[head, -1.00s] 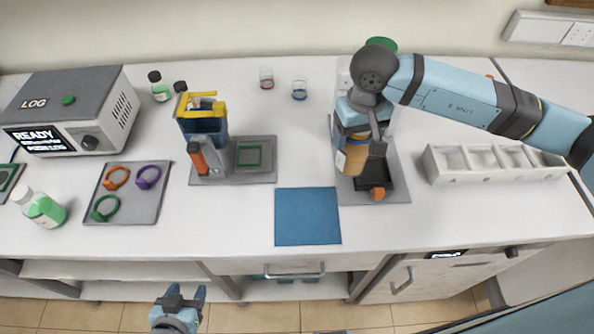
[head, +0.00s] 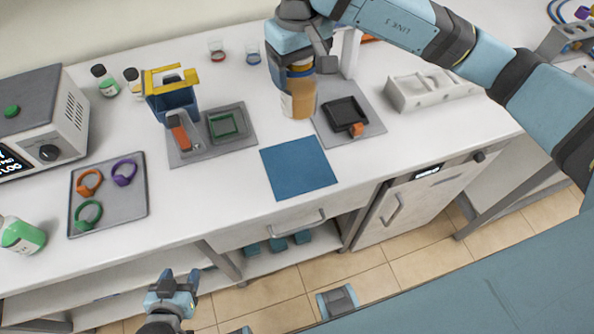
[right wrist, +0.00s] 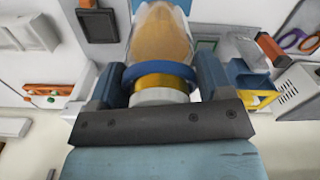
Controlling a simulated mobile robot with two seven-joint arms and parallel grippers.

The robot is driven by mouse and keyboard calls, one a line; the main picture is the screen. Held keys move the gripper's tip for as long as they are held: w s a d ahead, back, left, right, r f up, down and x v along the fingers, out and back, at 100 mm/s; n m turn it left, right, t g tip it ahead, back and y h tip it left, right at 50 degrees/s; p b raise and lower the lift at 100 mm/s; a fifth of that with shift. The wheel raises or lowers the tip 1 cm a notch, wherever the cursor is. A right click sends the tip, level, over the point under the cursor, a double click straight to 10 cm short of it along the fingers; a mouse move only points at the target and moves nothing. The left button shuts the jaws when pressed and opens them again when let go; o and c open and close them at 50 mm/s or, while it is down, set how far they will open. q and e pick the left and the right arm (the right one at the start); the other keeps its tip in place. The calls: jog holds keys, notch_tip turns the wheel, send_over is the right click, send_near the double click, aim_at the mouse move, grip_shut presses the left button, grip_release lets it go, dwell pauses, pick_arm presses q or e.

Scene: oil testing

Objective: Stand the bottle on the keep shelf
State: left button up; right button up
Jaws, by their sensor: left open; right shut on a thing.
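The bottle (head: 299,100) holds amber liquid and has a blue collar. In the head view it hangs upright in my right gripper (head: 297,72), left of the black tray. In the right wrist view the bottle (right wrist: 163,35) is between the fingers of my right gripper (right wrist: 160,78), which are shut at its collar and neck. My left gripper (head: 173,284) is open and empty, low in front of the bench. Open shelves (head: 262,264) run under the worktop, with several blue blocks on one; I cannot tell which is the keep shelf.
A blue mat (head: 298,167) lies near the bench's front edge. A grey tray (head: 143,205) with coloured rings, a yellow-and-blue device (head: 172,95), a black tray (head: 344,112) and a white compartment rack (head: 430,92) stand around. A drawer (head: 270,232) and a cabinet (head: 420,195) are below.

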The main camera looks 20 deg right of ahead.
jog(key=shift+s+a+r, duration=0.25)
jog(key=shift+a+r, duration=0.05)
notch_tip(320, 180, down, 20)
jog(key=p, duration=0.4)
jog(key=shift+f, duration=0.15)
jog(key=o, duration=1.3)
